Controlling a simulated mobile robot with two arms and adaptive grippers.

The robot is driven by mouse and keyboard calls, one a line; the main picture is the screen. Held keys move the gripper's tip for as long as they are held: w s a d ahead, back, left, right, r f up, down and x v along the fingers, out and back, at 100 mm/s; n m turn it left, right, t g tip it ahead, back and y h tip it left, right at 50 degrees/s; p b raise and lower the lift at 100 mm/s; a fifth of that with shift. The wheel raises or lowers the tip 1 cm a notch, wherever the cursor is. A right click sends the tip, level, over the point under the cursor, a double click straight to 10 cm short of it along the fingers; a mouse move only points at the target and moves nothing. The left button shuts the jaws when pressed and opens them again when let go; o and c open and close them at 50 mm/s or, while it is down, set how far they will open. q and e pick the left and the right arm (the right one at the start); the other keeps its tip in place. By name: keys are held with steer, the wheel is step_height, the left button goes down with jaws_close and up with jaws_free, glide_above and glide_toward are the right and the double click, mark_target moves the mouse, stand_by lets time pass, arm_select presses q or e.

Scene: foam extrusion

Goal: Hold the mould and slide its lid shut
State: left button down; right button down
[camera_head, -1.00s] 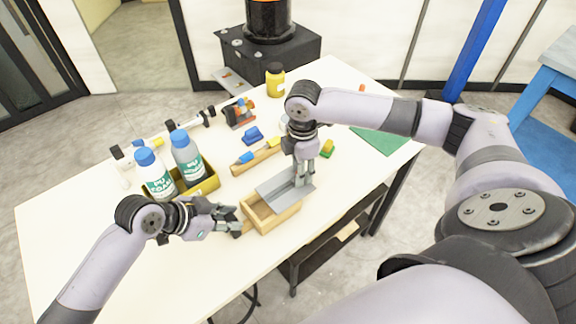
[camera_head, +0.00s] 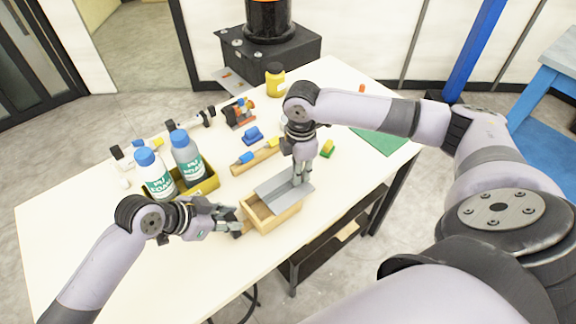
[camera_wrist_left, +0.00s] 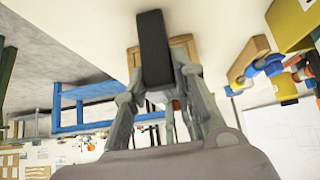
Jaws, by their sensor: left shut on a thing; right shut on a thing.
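The mould is an open-topped wooden box (camera_head: 276,221) near the table's front edge in the head view. Its grey lid (camera_head: 272,188) lies over the right and back part of the top, leaving the left part open. My left gripper (camera_head: 238,224) is shut on the mould at its left end. My right gripper (camera_head: 301,182) points down and is shut on the lid near its right end. In the left wrist view, the mould (camera_wrist_left: 183,46) shows partly behind a dark bar and the fingers of my left gripper (camera_wrist_left: 172,105).
A yellow bottle (camera_head: 275,80) and a green mat (camera_head: 385,138) are farther back.

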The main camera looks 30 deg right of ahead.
mark_target(285, 179)
steer(key=shift+s+a, duration=0.15)
steer(key=shift+a, duration=2.15)
steer(key=c, duration=1.5)
jaws_free()
steer(key=shift+o, duration=0.3)
steer(key=shift+r, duration=0.1)
step_height(285, 179, up, 12)
